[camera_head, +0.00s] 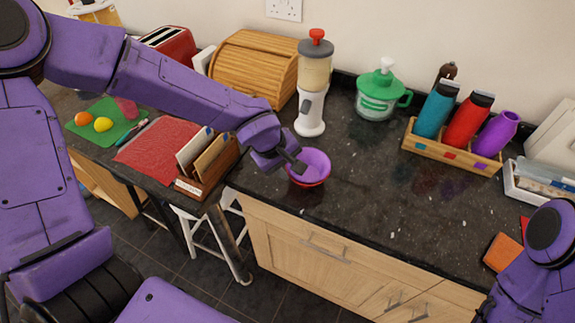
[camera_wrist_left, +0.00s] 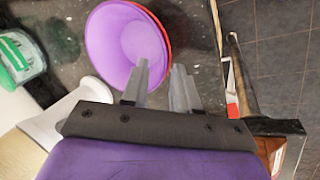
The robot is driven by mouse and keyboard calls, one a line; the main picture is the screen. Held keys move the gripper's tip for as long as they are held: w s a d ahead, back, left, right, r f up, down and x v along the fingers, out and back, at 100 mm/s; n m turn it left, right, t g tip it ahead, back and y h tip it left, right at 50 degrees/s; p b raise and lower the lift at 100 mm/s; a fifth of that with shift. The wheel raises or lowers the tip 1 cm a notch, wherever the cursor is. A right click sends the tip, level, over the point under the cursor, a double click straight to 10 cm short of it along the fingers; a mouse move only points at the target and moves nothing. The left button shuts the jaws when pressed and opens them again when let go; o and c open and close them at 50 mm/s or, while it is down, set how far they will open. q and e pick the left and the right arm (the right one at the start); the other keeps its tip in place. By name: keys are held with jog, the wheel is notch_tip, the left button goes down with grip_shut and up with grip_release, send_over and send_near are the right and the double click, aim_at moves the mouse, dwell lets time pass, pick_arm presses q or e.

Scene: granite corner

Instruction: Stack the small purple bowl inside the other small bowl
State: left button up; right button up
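The small purple bowl (camera_head: 317,161) sits inside a red bowl (camera_head: 312,184) on the dark counter, near its front edge. In the left wrist view the purple bowl (camera_wrist_left: 112,42) fills most of the red one, and a thin strip of red rim (camera_wrist_left: 167,38) shows along its right side. My left gripper (camera_head: 297,168) is at the bowls' left edge. In the wrist view its two fingers (camera_wrist_left: 164,85) are apart, one over the purple bowl's inside and one outside the rims. Whether they touch the bowls is unclear. My right gripper is out of view.
A white blender (camera_head: 311,115) stands behind the bowls, with a green-lidded jar (camera_head: 379,95) to its right. A wooden holder (camera_head: 452,150) with bottles is farther right. A wooden file box (camera_head: 211,170) is left of the bowls. The counter right of the bowls is clear.

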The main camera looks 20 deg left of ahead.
pick_arm(q)
jog(key=p+v, duration=0.1)
jog(key=v, duration=1.1)
